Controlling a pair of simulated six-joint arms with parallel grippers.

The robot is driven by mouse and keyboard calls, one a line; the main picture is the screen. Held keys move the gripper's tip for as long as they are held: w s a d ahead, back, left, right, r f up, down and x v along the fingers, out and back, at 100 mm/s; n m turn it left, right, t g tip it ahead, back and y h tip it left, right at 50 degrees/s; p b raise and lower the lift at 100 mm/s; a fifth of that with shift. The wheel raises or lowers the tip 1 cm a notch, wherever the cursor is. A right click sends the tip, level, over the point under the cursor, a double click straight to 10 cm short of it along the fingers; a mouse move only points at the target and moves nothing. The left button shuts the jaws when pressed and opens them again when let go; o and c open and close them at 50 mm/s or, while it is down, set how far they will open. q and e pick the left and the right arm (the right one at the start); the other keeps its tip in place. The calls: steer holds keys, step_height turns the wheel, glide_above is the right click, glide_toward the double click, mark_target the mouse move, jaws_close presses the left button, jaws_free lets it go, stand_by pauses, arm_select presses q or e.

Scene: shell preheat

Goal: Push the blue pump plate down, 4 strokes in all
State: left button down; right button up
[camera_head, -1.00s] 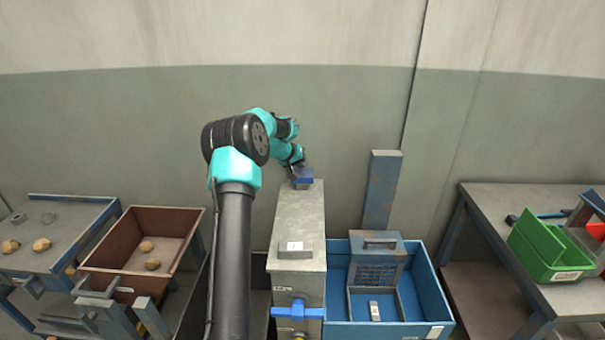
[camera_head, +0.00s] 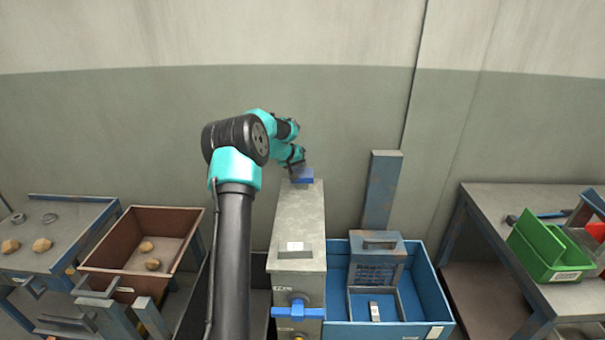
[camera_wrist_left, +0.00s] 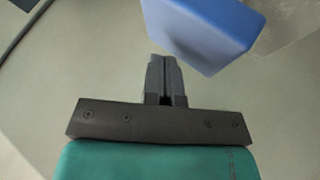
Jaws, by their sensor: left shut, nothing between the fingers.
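The blue pump plate (camera_head: 304,179) sits at the far top end of the tall grey metal housing (camera_head: 299,218). In the left wrist view the plate (camera_wrist_left: 205,28) is a blue block just beyond and to the right of my fingertips. My left gripper (camera_head: 297,168) is at the plate in the head view, and partly overlaps it there. In the wrist view my left gripper (camera_wrist_left: 164,62) has its fingers together with nothing between them. I cannot tell whether the fingertips touch the plate. My right gripper is not in view.
A blue valve handle (camera_head: 298,311) is on the housing's front. A blue bin (camera_head: 440,305) stands to the right, a brown bin (camera_head: 108,256) with lumps to the left. A green bin (camera_head: 540,252) is on the right table. A rusty post (camera_head: 381,190) rises behind the blue bin.

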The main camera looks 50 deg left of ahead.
mark_target(302, 172)
arm_select(q)
steer(key=shift+f, duration=0.3)
steer(key=shift+f, duration=1.75)
stand_by(2.0)
steer(key=shift+r, duration=2.15)
steer(key=shift+r, duration=2.5)
